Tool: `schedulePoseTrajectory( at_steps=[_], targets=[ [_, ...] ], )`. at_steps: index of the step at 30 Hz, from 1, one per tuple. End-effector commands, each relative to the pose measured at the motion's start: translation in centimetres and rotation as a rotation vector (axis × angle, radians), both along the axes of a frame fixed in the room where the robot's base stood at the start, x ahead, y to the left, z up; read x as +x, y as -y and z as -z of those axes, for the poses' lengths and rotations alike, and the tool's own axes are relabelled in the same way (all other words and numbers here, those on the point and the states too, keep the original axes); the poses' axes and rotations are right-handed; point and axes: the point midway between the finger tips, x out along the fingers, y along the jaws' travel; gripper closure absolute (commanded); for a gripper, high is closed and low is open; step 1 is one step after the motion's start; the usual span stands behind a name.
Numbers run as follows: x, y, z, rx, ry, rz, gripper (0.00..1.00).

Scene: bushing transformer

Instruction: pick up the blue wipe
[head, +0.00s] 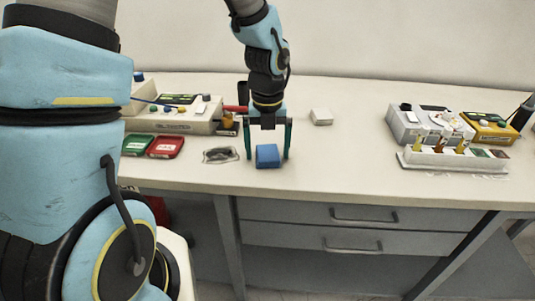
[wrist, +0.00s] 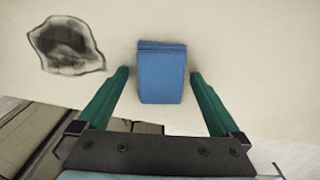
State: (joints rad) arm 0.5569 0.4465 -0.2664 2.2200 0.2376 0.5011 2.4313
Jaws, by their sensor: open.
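The blue wipe (head: 268,156) is a small folded blue block lying on the bench top near its front edge. It also shows in the wrist view (wrist: 161,75), between the two green fingers and reaching a little beyond their tips. My gripper (head: 267,158) is open and points down over the wipe, one finger on each side. In the wrist view my gripper (wrist: 159,74) has a gap on both sides of the wipe, the right gap looking small. The fingers do not appear to touch it.
A clear bag with dark contents (head: 221,155) lies just left of the gripper. Green (head: 138,145) and red (head: 166,147) trays lie farther left. A white block (head: 321,117) sits behind to the right. A white rack (head: 453,161) stands at the right. Bench space between is clear.

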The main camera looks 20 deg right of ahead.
Motion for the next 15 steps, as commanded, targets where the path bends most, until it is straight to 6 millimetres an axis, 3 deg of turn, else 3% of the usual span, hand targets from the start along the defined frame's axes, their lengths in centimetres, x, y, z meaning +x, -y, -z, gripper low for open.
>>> schedulePoseTrajectory(
  at_steps=[5,15],
  targets=[
    [0.01,0.00,0.00,0.000,0.001,0.000,0.00],
    [0.02,0.02,-0.03,0.000,0.000,-0.001,0.38]
  ],
)
